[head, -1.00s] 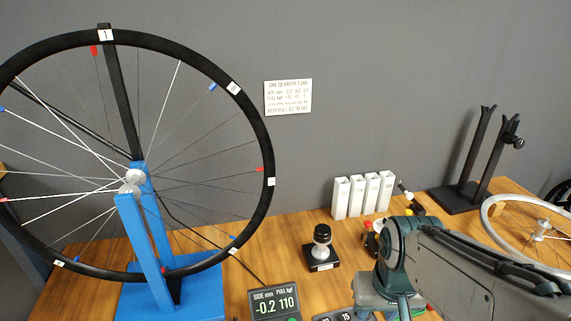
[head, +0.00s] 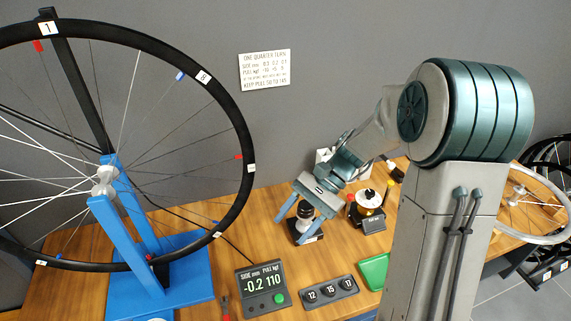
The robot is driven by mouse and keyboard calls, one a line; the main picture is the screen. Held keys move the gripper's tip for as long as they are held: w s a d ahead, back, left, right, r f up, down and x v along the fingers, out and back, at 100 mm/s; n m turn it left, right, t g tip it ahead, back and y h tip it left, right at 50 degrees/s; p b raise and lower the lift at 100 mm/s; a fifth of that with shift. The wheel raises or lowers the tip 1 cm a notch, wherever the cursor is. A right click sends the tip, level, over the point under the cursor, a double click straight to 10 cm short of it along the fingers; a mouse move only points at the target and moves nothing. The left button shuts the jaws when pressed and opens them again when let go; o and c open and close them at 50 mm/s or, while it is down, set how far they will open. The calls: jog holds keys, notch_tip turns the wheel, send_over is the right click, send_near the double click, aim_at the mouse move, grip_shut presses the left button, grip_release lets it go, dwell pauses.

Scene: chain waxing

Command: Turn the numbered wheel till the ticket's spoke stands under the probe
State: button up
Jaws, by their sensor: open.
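The numbered wheel (head: 240,118) has a black rim with white number tags and stands upright in a blue stand (head: 130,230) at the left. Tag 1 (head: 48,28) is at the top, by the upper end of a black upright arm (head: 80,95), which may carry the probe. A tag to its right (head: 204,77) looks like 8; the others are too small to read. I cannot pick out the ticket. My gripper (head: 302,229) is open, pointing down, with its fingers around or just beside a dark knob on a black base (head: 307,233); contact is unclear.
A readout box (head: 262,287) shows -0.2 and 110. Beside it lies a dark block marked 12, 15, 17 (head: 329,291) and a green tray (head: 374,271). A chart (head: 264,69) hangs on the wall.

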jog(key=w+a+r+m+g+y+p, duration=0.1)
jog(key=w+a+m+y+p, duration=0.15)
jog(key=w+y, duration=0.3)
jog(key=m+t+y+p, duration=0.1)
jog(key=m+y+p, duration=0.1)
jog(key=m+y, duration=0.35)
send_near(248, 178)
jog(key=shift+n+y, duration=0.3)
jog(key=x, duration=0.6)
jog(key=f+x, duration=0.1)
jog(key=x, duration=0.2)
jog(key=shift+w+a, duration=0.25)
jog(key=shift+a, duration=0.25)
jog(key=shift+f+p, duration=0.1)
jog(key=shift+p, duration=0.2)
grip_shut()
